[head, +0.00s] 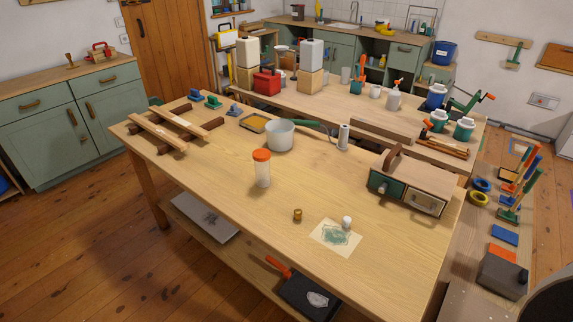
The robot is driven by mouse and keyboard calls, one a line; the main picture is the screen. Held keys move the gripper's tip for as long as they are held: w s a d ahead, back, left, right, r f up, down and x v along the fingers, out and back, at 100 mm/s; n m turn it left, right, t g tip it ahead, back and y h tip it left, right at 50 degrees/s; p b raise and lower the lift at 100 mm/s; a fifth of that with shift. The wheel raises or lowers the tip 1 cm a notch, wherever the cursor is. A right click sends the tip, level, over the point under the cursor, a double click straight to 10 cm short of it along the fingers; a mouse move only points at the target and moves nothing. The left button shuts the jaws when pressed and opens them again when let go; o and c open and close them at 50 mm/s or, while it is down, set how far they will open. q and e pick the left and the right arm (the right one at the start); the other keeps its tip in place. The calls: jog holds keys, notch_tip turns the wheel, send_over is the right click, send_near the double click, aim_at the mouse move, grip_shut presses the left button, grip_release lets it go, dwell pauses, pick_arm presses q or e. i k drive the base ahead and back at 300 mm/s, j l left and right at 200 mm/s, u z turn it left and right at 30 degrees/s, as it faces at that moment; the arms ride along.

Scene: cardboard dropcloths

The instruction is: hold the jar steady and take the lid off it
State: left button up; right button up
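A jar (262,174) stands upright on the near wooden workbench, close to the middle of its top. Its body is pale and see-through. An orange lid (262,155) sits on top of it. Neither of my grippers shows in the head view, and nothing touches the jar.
On the near workbench (215,160), a grey pot (280,134) stands behind the jar. A small brass piece (297,215) and a white-capped bottle (346,223) by a stained sheet (330,238) lie nearer. A wooden drawer box (413,184) stands right.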

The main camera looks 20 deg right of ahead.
aim_at(263, 170)
jog(key=i+j+z, duration=0.55)
jog(key=j+z, duration=0.3)
jog(key=l, duration=0.15)
